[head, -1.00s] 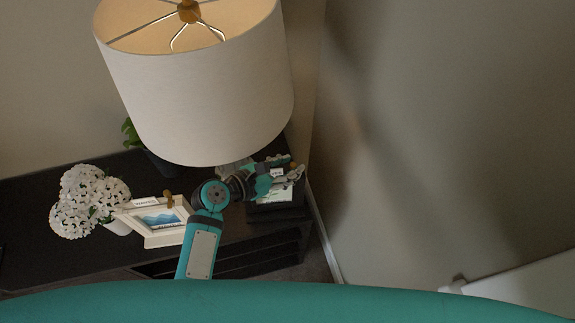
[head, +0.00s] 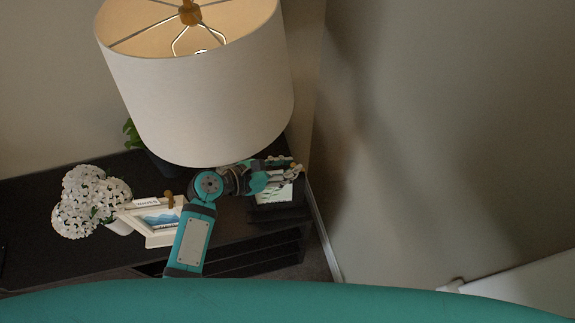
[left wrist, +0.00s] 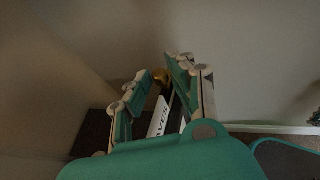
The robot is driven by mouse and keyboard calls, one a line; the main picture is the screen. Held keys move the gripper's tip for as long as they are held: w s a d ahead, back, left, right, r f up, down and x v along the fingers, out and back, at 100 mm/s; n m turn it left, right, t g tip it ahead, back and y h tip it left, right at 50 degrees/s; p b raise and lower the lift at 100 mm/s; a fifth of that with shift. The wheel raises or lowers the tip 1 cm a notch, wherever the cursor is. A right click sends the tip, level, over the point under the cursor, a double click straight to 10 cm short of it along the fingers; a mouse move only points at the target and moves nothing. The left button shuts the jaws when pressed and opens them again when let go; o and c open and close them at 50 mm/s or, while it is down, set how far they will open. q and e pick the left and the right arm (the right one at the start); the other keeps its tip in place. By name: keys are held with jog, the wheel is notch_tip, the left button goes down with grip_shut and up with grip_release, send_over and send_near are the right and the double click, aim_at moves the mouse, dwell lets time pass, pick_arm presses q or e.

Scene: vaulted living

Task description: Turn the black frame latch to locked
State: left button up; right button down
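The black frame (head: 284,205) stands at the right end of the dark cabinet, partly hidden behind my left gripper. Its latch shows as a brass knob (left wrist: 161,76) in the left wrist view, at the top of the frame near my fingertips. My left gripper (head: 290,172) is over the frame's top; in the left wrist view its fingers (left wrist: 158,85) are apart, with the knob between or just beyond their tips. Contact cannot be made out. A white label reading "AVES" (left wrist: 160,116) shows between the fingers. My right gripper is not in view.
A white frame (head: 157,222) with a brown knob stands left of my arm on the cabinet (head: 60,262). White flowers (head: 88,202) stand farther left. A large lampshade (head: 200,85) hangs close above my gripper. The wall is just right of the cabinet.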

pick_arm(q)
jog(key=shift+o, duration=1.3)
jog(key=shift+a, duration=0.1)
jog(key=v, duration=1.2)
jog(key=shift+f, duration=0.1)
